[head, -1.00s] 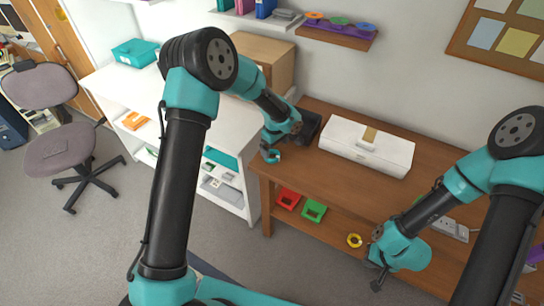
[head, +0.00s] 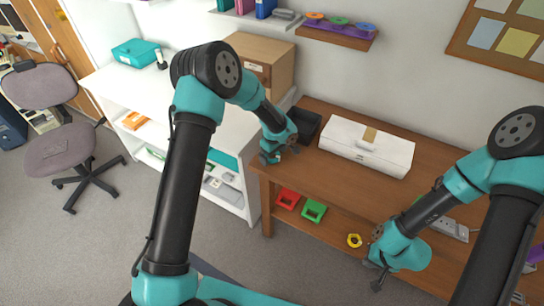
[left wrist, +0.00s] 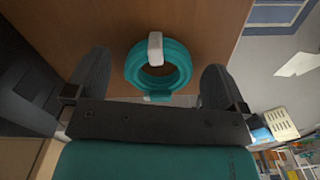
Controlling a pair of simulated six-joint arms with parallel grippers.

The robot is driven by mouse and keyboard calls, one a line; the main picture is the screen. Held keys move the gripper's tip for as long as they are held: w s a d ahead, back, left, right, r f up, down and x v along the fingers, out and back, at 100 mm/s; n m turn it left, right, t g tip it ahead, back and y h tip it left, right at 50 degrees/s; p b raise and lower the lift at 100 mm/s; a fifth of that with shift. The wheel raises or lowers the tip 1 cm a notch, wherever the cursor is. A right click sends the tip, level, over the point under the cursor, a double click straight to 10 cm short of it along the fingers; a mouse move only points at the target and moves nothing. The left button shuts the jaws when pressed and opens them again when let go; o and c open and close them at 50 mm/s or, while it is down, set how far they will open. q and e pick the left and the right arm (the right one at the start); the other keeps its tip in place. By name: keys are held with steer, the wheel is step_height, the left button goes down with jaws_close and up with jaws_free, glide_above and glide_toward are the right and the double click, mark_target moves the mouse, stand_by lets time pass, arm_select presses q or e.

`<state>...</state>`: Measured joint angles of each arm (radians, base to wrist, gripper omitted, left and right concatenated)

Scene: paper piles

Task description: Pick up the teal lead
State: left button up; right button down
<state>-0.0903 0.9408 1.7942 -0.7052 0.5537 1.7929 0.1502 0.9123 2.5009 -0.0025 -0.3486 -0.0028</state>
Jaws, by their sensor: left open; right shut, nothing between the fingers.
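The teal lead (left wrist: 158,68) is a coiled ring with a pale tag or clip across its upper side. In the left wrist view it lies on the brown wooden desk top, between the two dark fingers of my left gripper (left wrist: 152,80). The fingers are open, with a gap on each side of the coil. In the head view my left gripper (head: 271,154) is low at the desk's left front corner and largely hides the lead there. My right gripper (head: 378,283) is shut and empty, in front of the desk at the lower right.
A black tray (head: 305,124) stands on the desk beside my left gripper. A long white box (head: 366,148) lies right of it. Red (head: 287,199) and green (head: 313,210) trays and a yellow ring (head: 354,240) are on the lower shelf. A white shelf unit (head: 205,120) adjoins the desk's left side.

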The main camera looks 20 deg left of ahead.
arm_select(q)
steer(key=c, duration=1)
steer(key=shift+c, duration=0.2)
steer(key=shift+r, duration=0.1)
steer(key=shift+r, duration=0.45)
step_height(320, 180, up, 3)
steer(key=shift+f, duration=0.1)
steer(key=s+d+r, duration=0.1)
steer(key=s+d, duration=0.3)
steer(key=s, duration=1.1)
steer(key=shift+s+d, duration=0.2)
steer(key=shift+r, duration=0.1)
